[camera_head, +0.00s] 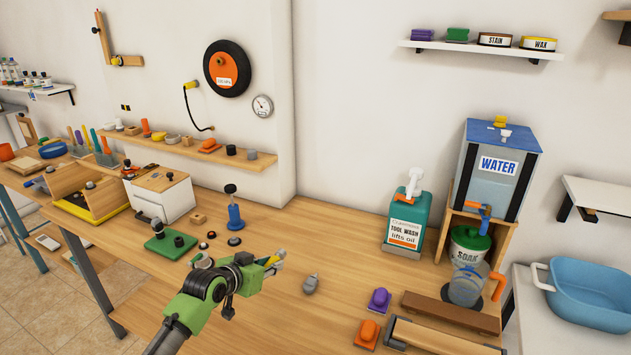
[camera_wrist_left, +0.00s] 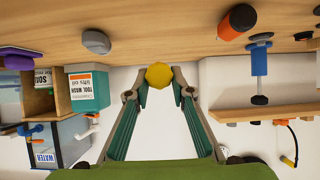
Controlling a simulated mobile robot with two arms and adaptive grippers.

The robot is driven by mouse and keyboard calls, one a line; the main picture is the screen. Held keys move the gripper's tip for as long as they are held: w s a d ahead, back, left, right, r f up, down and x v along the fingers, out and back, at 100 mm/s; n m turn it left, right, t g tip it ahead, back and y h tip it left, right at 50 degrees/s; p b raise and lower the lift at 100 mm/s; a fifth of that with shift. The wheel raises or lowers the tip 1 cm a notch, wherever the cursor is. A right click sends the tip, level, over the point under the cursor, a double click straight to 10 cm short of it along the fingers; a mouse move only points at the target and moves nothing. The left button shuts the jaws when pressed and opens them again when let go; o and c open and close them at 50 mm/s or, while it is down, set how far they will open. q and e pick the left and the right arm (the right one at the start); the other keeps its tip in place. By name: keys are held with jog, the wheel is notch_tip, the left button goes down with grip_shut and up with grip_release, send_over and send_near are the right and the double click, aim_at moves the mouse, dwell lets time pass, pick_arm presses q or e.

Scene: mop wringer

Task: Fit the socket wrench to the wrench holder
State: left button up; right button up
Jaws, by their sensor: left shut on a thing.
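My left gripper (camera_head: 272,263) is above the front part of the workbench. In the left wrist view its fingertips (camera_wrist_left: 159,90) are closed on a yellow, many-sided piece (camera_wrist_left: 159,74). It is seen end-on, so its length is hidden and I cannot tell for sure that it is the socket wrench. In the head view only a little yellow shows at the fingertips. I cannot make out which thing is the wrench holder. A blue stand with a black knob (camera_head: 235,212) is upright behind the gripper, apart from it. My right gripper is not in view.
A grey piece (camera_head: 310,285), a purple block (camera_head: 379,300) and an orange block (camera_head: 367,334) lie right of the gripper. An orange and black cylinder (camera_wrist_left: 238,21) is near the blue stand. The green wash bottle (camera_head: 408,223) stands farther back. Bare bench lies between.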

pick_arm(q)
jog(key=s+d+r+b, duration=0.1)
jog(key=s+r, duration=0.3)
jog(key=r, duration=0.4)
jog(key=s+d+r, duration=0.2)
jog(key=s+r, duration=0.3)
jog(key=r, duration=0.2)
jog(key=s+a+r+n+y, duration=0.4)
jog(key=s+r, duration=0.4)
jog(key=s, duration=0.4)
jog(key=shift+s+r+t+b, duration=0.15)
jog(key=shift+s+t+b, duration=0.15)
jog(key=shift+t+b, duration=0.15)
